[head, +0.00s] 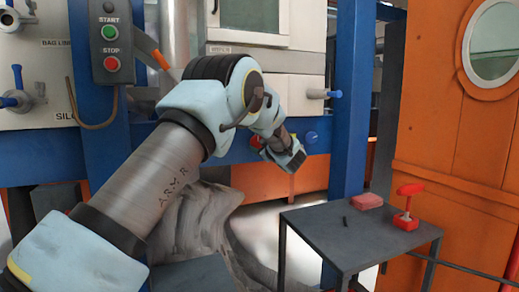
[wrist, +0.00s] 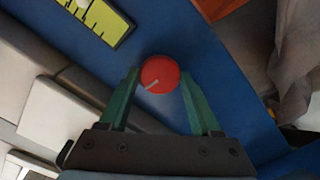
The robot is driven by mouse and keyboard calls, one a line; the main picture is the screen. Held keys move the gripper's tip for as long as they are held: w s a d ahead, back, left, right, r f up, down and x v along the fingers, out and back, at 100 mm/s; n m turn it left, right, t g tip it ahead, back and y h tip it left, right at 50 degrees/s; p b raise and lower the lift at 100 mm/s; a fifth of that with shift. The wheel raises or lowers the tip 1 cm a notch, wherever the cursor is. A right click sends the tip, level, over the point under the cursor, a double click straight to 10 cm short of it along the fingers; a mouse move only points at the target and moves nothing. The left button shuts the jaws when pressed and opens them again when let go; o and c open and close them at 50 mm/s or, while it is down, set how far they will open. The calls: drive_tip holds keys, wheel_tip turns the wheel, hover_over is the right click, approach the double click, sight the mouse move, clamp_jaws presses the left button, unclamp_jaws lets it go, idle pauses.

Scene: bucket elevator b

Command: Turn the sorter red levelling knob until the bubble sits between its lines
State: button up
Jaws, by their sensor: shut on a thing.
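The round red levelling knob (wrist: 160,73) shows in the wrist view on a blue beam, with a pale pointer line towards its lower left. My gripper (wrist: 160,85) has its two green fingers on either side of the knob and is shut on it. The yellow level (wrist: 100,22) with dark line marks lies up and left of the knob, cut by the top edge. A pale spot (wrist: 83,3), perhaps the bubble, is at that edge; its place between the lines cannot be told. In the head view the red knob (head: 257,142) shows partly beside my gripper (head: 284,156).
A blue knob (head: 311,136) sits on the same beam to the right. A START/STOP box (head: 109,42) hangs at upper left. A dark table (head: 345,235) at lower right bears a red block (head: 367,201) and a red-handled tool (head: 407,207).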

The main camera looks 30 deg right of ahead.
drive_tip(key=shift+f+n+b, duration=0.1)
drive_tip(key=shift+n+b, duration=0.35)
drive_tip(key=shift+n, duration=0.45)
drive_tip(key=o, duration=1.3)
drive_tip(key=shift+o, duration=0.2)
drive_tip(key=s+a, duration=0.1)
drive_tip(key=s, duration=0.9)
drive_tip(key=shift+s+a, duration=0.2)
drive_tip(key=shift+s, duration=0.2)
drive_tip(key=shift+s, duration=0.1)
